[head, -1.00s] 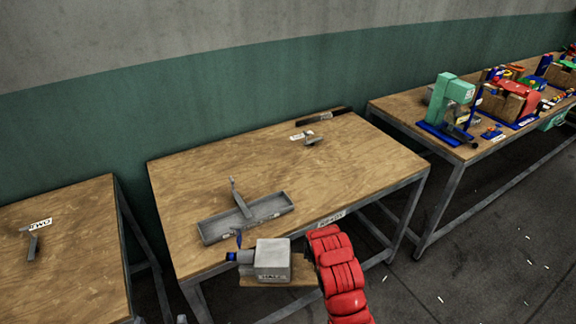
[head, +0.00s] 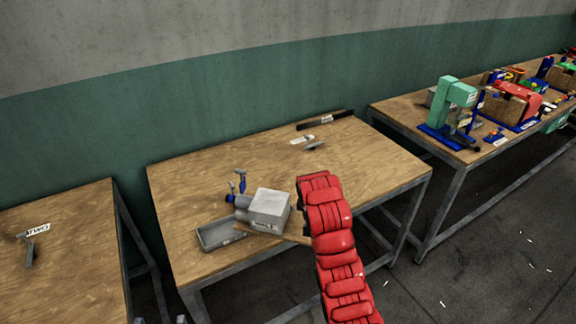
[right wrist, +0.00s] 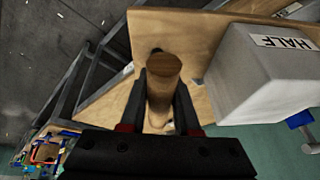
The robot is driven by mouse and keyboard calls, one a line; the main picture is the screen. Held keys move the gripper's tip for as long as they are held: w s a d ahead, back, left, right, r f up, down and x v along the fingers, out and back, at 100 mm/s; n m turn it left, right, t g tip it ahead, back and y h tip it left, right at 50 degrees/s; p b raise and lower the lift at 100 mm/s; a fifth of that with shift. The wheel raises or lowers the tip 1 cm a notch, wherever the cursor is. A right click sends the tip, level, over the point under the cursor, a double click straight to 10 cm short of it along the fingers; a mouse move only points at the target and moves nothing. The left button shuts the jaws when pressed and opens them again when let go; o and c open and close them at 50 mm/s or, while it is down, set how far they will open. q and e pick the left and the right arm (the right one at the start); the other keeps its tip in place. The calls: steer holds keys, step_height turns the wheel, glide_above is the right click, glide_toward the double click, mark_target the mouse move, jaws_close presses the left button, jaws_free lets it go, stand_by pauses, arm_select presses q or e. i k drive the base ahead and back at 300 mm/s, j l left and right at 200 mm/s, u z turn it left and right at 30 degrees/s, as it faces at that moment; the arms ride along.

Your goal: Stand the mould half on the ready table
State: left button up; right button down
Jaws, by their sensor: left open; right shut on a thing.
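The mould half (head: 270,207) is a grey block with a round grey part and blue fittings on its left. In the right wrist view the block (right wrist: 265,85) bears a HALF label. The fingertips of my left gripper (head: 160,321) just show at the bottom edge, apart and empty.
A grey tray (head: 220,234) lies on the table left of the mould half, partly covered. A dark bar (head: 325,120) and a small grey tool (head: 316,145) lie at the back. Another table (head: 70,240) stands left, and a green press (head: 447,105) stands right.

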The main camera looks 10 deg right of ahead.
mark_target(293, 174)
steer(key=i, duration=0.9)
